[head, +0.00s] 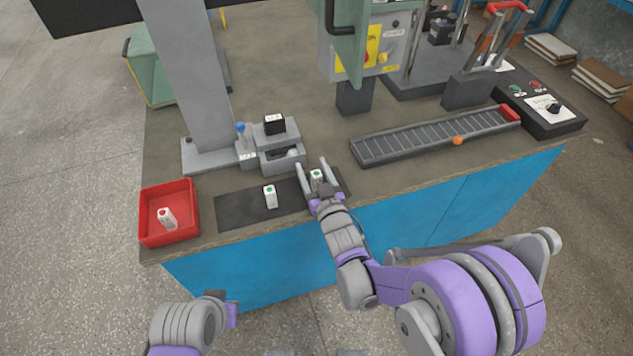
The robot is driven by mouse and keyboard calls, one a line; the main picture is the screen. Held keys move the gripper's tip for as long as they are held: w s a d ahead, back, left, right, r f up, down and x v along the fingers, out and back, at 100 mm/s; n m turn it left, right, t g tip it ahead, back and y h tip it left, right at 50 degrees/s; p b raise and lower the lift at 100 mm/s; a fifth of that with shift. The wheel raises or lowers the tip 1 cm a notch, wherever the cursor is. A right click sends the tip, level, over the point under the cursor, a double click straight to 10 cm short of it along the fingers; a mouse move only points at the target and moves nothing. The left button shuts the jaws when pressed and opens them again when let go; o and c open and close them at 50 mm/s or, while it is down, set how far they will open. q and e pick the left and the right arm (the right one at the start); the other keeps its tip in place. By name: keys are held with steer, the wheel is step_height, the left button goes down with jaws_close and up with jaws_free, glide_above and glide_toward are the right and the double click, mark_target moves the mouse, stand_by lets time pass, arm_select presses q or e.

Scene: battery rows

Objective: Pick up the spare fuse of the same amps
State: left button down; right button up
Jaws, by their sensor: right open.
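Two small white fuses with green tops stand on a dark mat (235,207) near the table's front edge. One fuse (270,197) stands clear near the mat's middle. The other fuse (317,175) is at the mat's right end, between the spread fingers of my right gripper (315,178). My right gripper is open; whether a finger touches the fuse I cannot tell. A third white fuse with a red top (167,218) lies tilted in a red bin (188,238). The amp markings are too small to read. My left gripper (222,308) is low at the front, its fingers unclear.
Behind the mat is a grey fixture (287,160) with a black labelled block (274,125), beside a grey column. A long slotted rack (430,137) lies to the right, with an orange knob at its front. A black control box (545,110) stands at the far right.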

jaws_close()
stand_by(0.4)
